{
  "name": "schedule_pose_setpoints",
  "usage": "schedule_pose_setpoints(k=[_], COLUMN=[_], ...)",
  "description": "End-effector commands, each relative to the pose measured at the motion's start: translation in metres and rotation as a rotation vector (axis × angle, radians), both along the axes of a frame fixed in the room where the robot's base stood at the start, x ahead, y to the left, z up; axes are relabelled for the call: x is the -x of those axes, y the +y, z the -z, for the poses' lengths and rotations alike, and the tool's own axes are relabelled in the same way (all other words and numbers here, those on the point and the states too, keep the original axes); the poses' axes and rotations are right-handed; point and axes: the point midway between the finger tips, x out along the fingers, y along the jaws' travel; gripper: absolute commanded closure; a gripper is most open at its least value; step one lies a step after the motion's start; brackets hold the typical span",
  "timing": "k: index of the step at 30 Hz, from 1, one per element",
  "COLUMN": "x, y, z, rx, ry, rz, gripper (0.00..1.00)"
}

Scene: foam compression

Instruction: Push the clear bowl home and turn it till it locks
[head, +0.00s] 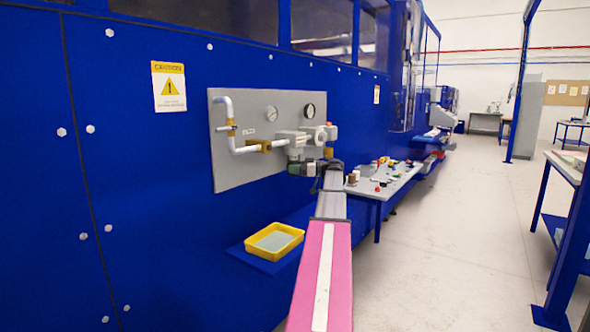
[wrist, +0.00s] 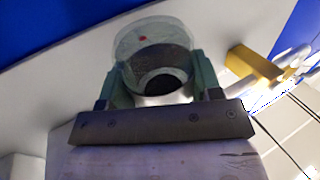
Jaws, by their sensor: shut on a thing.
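The clear bowl (wrist: 145,38) shows in the wrist view as a see-through round cup with a small red mark. A dark ring with a pale round opening shows below its clear part. My gripper (wrist: 158,72) is shut on the bowl, with one green finger at each side. In the head view my gripper (head: 308,169) is at the lower right of the grey wall panel, just below the grey fittings (head: 296,141). The bowl is too small and covered there to make out. I cannot tell whether the bowl's rim is seated or locked.
A yellow tray (head: 274,242) sits below. A bench with small parts (head: 385,178) stands right of my arm. The floor (head: 460,235) further right is clear.

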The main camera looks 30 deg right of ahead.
Motion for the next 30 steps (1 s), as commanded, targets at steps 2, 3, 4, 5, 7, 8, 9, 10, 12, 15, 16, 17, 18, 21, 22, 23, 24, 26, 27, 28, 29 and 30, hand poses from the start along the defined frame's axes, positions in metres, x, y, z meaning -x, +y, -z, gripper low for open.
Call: schedule_pose_setpoints(k=[2,3,4,5,7,8,9,10,12,15,16,17,18,21,22,23,24,26,27,28,29,30], x=[-0.003,-0.003,-0.003,-0.002,-0.001,-0.001,-0.001,-0.001,-0.001,-0.001,0.000,0.000,0.000,0.000,0.000,0.001,0.003,0.007,0.010,0.013,0.016,0.020], y=[-0.001,-0.001,-0.001,-0.001,0.001,0.001,0.001,0.001,0.001,0.001,0.001,0.001,0.001,0.000,-0.001,-0.002,-0.004,-0.009,-0.014,-0.018,-0.022,-0.027], z=[0.000,0.000,0.000,0.000,0.000,0.000,0.000,0.000,0.000,0.000,0.000,0.000,0.000,0.000,0.000,0.000,0.000,0.000,0.000,0.000,0.000,0.000], rx=[-0.001,-0.001,-0.001,-0.001,0.000,-0.001,0.000,0.000,-0.001,-0.001,-0.001,-0.001,0.000,0.000,0.000,0.000,0.000,0.000,0.000,0.000,0.000,0.000], ry=[-0.001,-0.001,-0.001,-0.001,-0.002,-0.001,-0.002,-0.002,-0.001,-0.001,-0.001,-0.001,0.000,0.000,0.000,0.000,0.000,0.000,0.000,0.000,0.000,0.000], rz=[-0.031,-0.052,-0.068,-0.078,-0.084,-0.083,-0.082,-0.082,-0.081,-0.081,-0.081,-0.081,-0.080,-0.080,-0.080,-0.080,-0.080,-0.079,-0.079,-0.078,-0.078,-0.078], gripper=[0.79,0.79,0.79,0.79,0.79,0.79,0.79,0.79,0.19,0.12,0.12,0.12,0.12,0.12,0.12,0.12,0.12,0.12,0.12,0.12,0.12,0.12])
